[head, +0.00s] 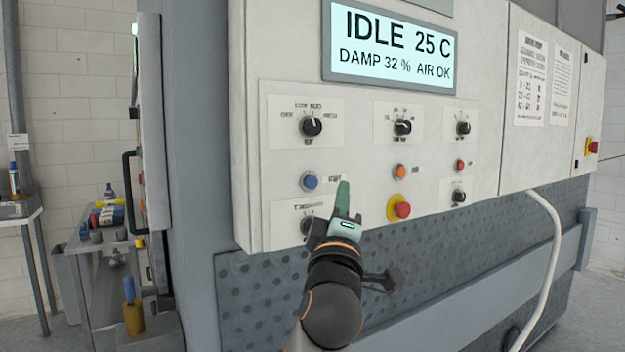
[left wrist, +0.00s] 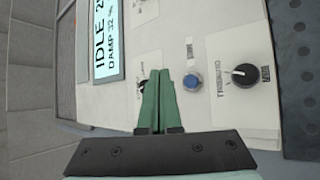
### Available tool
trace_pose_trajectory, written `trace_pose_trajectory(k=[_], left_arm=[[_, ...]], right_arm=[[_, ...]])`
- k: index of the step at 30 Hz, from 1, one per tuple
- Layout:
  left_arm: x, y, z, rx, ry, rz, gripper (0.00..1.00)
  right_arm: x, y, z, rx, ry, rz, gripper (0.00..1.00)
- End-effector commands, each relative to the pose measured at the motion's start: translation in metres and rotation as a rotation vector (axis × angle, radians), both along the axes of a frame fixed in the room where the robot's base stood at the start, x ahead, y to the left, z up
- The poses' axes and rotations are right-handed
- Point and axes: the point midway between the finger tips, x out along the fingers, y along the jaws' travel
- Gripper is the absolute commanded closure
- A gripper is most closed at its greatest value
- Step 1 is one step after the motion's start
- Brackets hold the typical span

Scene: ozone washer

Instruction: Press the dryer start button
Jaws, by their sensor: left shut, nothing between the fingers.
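The blue round button (head: 310,181) sits in a silver ring on the white control panel (head: 265,215), with a small label to its right that seems to read START. My left gripper (head: 343,187) is shut and empty, its green fingers together just right of the blue button in the head view. In the left wrist view the fingers (left wrist: 160,78) point at the panel and the blue button (left wrist: 192,80) shows just right of their tips. I cannot tell whether the tips touch the panel. My right gripper is not in view.
The screen (head: 390,45) reads IDLE 25 C, DAMP 32 %, AIR OK. A red emergency knob (head: 403,210) on yellow, an orange button (head: 399,171) and several black dials surround the button. A white hose (head: 552,250) hangs right. A cluttered cart (head: 100,265) stands left.

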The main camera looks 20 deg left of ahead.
Motion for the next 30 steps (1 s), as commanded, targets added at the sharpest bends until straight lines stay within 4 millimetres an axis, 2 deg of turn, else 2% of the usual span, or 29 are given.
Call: trace_pose_trajectory(k=[8, 13, 19, 30], left_arm=[[0.025, 0.033, 0.003, 0.004, 0.002, 0.005, 1.00], [0.036, 0.046, 0.000, 0.000, 0.001, 0.002, 1.00], [0.042, 0.053, 0.000, 0.000, 0.000, 0.000, 1.00], [0.042, 0.054, 0.000, 0.000, 0.000, 0.000, 1.00]], right_arm=[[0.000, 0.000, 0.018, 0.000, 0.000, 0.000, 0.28], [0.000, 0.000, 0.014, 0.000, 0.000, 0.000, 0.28], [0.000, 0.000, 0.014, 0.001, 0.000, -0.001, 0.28], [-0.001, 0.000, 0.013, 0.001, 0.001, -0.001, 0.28]])
